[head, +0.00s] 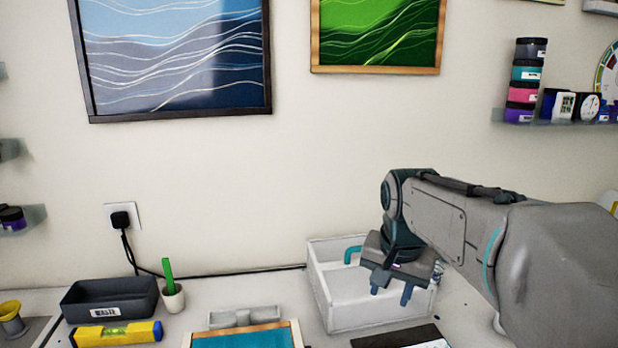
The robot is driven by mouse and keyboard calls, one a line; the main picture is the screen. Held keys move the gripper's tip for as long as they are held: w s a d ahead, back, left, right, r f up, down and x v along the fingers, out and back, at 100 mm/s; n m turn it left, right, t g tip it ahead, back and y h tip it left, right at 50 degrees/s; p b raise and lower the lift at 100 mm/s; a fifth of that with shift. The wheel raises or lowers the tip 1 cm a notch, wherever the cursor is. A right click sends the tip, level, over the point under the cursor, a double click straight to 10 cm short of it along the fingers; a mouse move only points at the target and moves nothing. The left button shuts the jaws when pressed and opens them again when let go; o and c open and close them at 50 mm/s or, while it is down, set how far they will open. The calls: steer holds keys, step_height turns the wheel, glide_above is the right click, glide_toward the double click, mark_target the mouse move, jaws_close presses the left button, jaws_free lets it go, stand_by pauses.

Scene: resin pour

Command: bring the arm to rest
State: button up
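My arm reaches in from the right side of the head view and bends down at its wrist. My gripper (392,288) points downward over the white open box (345,316). Its two fingers are apart, and I see nothing between them. I cannot tell how high the fingertips are above the box floor. The arm and gripper hide part of the box's back and right side.
A dark waste tray (108,299), a yellow level (117,334), a small white pot (173,298) and a wood-framed teal panel (243,338) stand left of the box. A dark flat item (400,338) lies in front. A shelf with stacked jars (523,88) is upper right.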

steer(key=s+f+n, duration=0.1)
steer(key=s+f, duration=0.2)
steer(key=s, duration=0.1)
steer(key=s+f+n, duration=0.2)
steer(key=s+f, duration=0.1)
steer(key=s, duration=0.2)
steer(key=s+f+n, duration=0.2)
steer(key=s+f, duration=0.1)
steer(key=s, duration=0.2)
steer(key=shift+s+d+f, duration=0.15)
steer(key=shift+d+f, duration=0.15)
steer(key=shift+d, duration=0.05)
